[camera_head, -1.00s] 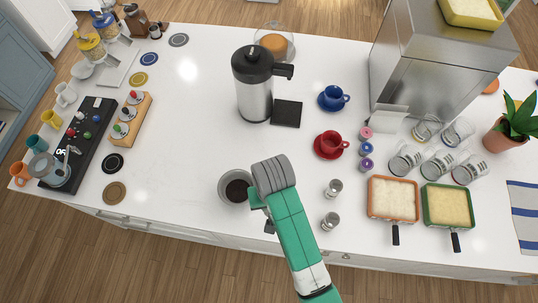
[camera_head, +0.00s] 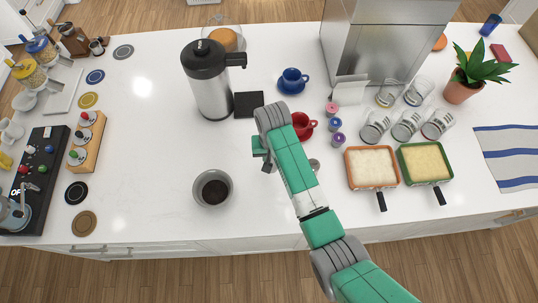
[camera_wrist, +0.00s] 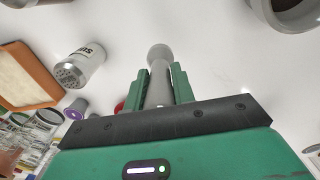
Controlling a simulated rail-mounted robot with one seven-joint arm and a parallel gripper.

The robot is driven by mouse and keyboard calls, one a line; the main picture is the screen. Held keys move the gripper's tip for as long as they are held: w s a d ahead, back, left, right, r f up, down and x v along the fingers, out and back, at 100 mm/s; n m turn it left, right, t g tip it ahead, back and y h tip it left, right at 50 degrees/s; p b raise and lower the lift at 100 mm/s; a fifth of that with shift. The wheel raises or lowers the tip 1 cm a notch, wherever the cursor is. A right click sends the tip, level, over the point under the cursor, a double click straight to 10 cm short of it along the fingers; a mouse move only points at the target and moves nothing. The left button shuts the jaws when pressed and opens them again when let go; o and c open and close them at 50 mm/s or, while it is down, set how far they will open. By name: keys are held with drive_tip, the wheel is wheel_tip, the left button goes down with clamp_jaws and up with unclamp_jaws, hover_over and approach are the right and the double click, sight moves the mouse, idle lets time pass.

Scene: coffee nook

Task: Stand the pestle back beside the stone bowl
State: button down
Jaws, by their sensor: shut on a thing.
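The grey stone bowl (camera_head: 227,185) stands near the front of the white counter, with dark contents inside. Part of it also shows at the top right of the wrist view (camera_wrist: 290,14). My gripper (camera_head: 262,156) is above the counter, right of the bowl and a little behind it. In the wrist view my gripper (camera_wrist: 160,78) is shut on the grey pestle (camera_wrist: 158,52), whose rounded end points away from the fingers. The pestle cannot be made out in the head view. I cannot tell whether its end touches the counter.
A red cup (camera_head: 302,122) and a steel shaker (camera_head: 315,165) are close to my arm on the right. A steel flask (camera_head: 208,85) stands behind, by a black mat (camera_head: 248,104).

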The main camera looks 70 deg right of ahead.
drive_tip(key=shift+w+d+f, duration=0.15)
drive_tip(key=shift+w+d, duration=0.45)
drive_tip(key=shift+d, duration=0.1)
drive_tip(key=shift+w+d+f, duration=0.15)
drive_tip(key=shift+f, duration=1.6)
drive_tip(key=shift+f, duration=0.15)
drive_tip(key=c, duration=1.2)
unclamp_jaws()
drive_tip(key=shift+o, duration=0.2)
wheel_tip(320, 180, up, 12)
drive_tip(key=shift+w+r, duration=0.1)
drive_tip(key=shift+r, duration=0.1)
